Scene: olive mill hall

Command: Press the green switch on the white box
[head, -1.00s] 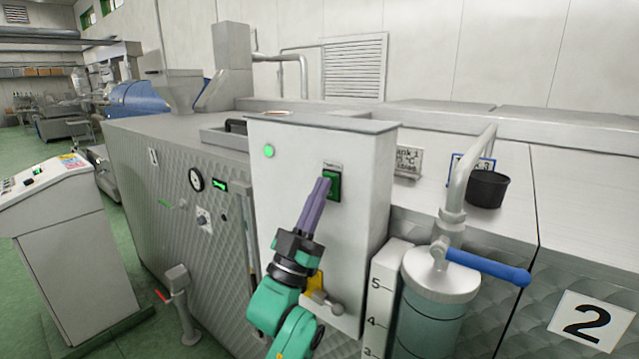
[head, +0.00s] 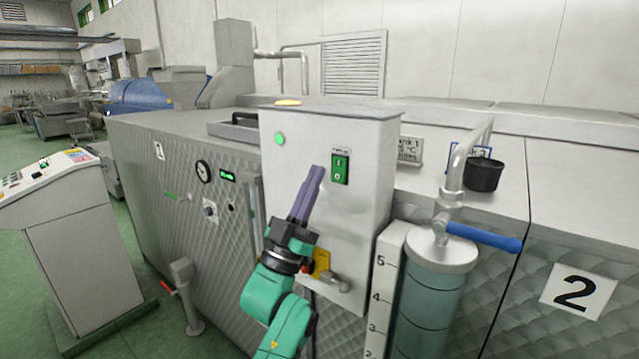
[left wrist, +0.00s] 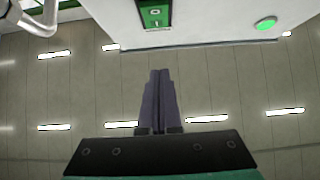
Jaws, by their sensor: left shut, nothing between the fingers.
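The white box (head: 370,215) stands against the metal tank in the middle of the head view. The green switch (head: 340,169), a rocker marked with I and O, is on its front face. It also shows at the top of the left wrist view (left wrist: 154,14). My left gripper (head: 316,172) is shut and empty, its purple fingers pointing up. In the head view its tips are just left of the switch, with a gap between them. The left wrist view also shows the tips (left wrist: 159,75) apart from the switch. My right gripper is not in view.
A round green light (head: 280,139) is at the upper left of the box. A yellow part (head: 321,262) and a metal lever (head: 333,281) are low on its front. A pipe with a blue handle (head: 484,237) stands to the right. A control desk (head: 75,240) stands at the left.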

